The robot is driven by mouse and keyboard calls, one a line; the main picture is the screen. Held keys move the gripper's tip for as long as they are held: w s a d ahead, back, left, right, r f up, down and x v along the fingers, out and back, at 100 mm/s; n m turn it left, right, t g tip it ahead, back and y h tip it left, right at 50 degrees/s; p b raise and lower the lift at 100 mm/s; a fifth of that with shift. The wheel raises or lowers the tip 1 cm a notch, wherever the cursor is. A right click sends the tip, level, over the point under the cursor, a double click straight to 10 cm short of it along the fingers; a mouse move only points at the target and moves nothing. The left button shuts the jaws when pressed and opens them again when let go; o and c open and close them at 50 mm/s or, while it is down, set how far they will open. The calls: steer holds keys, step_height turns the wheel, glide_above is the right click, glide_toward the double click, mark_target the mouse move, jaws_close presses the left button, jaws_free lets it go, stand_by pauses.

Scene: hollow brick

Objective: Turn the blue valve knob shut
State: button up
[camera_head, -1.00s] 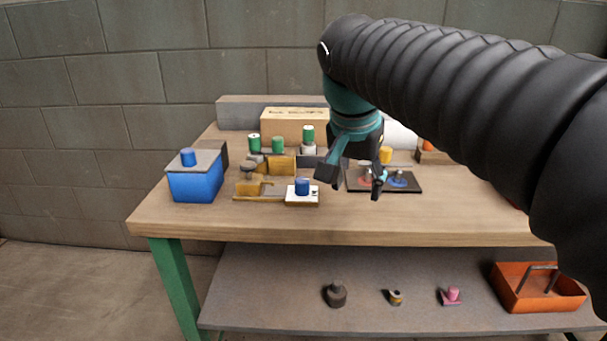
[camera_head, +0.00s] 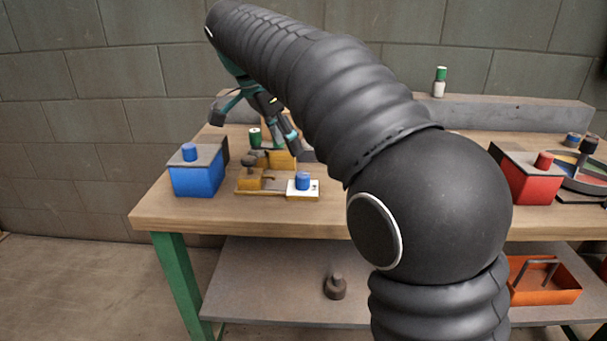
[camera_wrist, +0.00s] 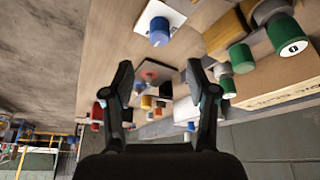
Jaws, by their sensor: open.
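A short blue knob (camera_head: 302,181) stands upright on a small white plate (camera_head: 303,193) near the table's front edge. It also shows at the top of the wrist view (camera_wrist: 159,31). A second blue knob (camera_head: 190,152) sits on the grey lid of a blue box (camera_head: 196,180) at the table's left. I cannot tell which one is the valve. My gripper (camera_head: 257,134) is open and empty, with its fingers spread above the table's left part, apart from both knobs. In the wrist view the gripper (camera_wrist: 159,68) has nothing between its fingertips.
A mustard fixture (camera_head: 250,182) with a dark knob stands beside the white plate. Green-topped cylinders (camera_wrist: 285,33) are close by. A red box (camera_head: 528,181) is at the right. My arm hides the table's middle.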

mark_target(303, 174)
steer(key=b+x, duration=0.1)
steer(key=x, duration=0.9)
steer(key=shift+c, duration=0.3)
jaws_close()
